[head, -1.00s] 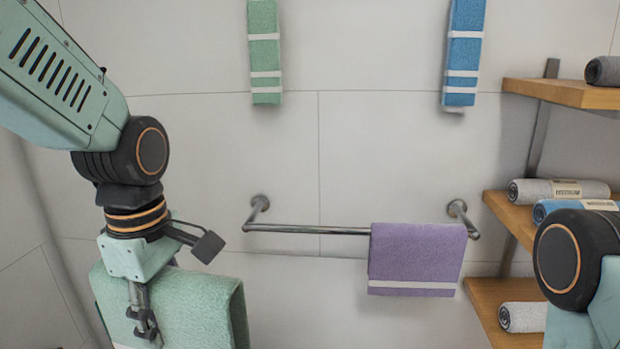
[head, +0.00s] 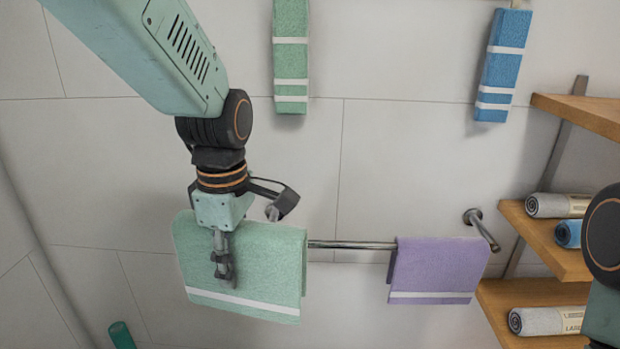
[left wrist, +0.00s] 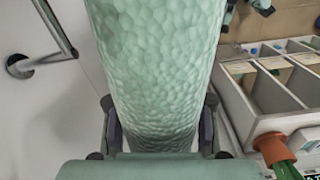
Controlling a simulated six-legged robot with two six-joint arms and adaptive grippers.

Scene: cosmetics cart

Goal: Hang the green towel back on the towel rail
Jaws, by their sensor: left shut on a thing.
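The green towel (head: 262,268) hangs folded from my left gripper (head: 224,262), which is shut on its upper part. A white stripe runs near its lower edge. In the head view the towel covers the left part of the metal towel rail (head: 350,245); I cannot tell whether they touch. In the left wrist view the towel (left wrist: 155,70) fills the middle between the fingers of my left gripper (left wrist: 160,135). The rail (left wrist: 55,28) and its round wall mount show at upper left there. My right gripper is outside the views.
A purple towel (head: 437,262) hangs on the rail's right part. Green (head: 290,60) and blue (head: 503,60) towels hang higher up. Wooden shelves (head: 532,293) with rolled towels stand at right. The left wrist view shows a compartment box (left wrist: 262,118) and an orange-brown pot (left wrist: 272,148).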

